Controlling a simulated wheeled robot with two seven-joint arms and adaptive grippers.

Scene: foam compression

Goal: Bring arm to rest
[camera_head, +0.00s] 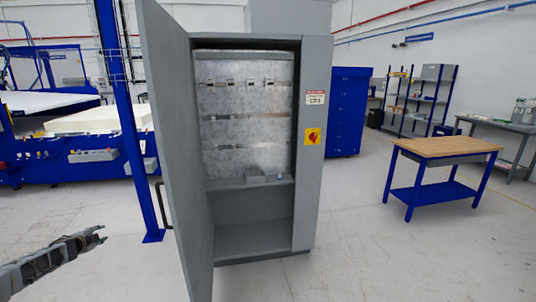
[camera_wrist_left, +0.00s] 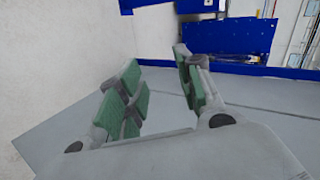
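My left gripper (camera_head: 92,237) reaches in from the lower left of the head view, in free air left of the open cabinet door. In the left wrist view its two fingers with green pads (camera_wrist_left: 160,90) stand apart with nothing between them, so it is open and empty. My right gripper is in neither view.
A grey cabinet (camera_head: 315,185) stands ahead with its door (camera_head: 180,150) swung open to the left. A blue post (camera_head: 130,130) rises left of the door. A wooden-topped workbench (camera_head: 445,147) stands at right. The floor between is clear.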

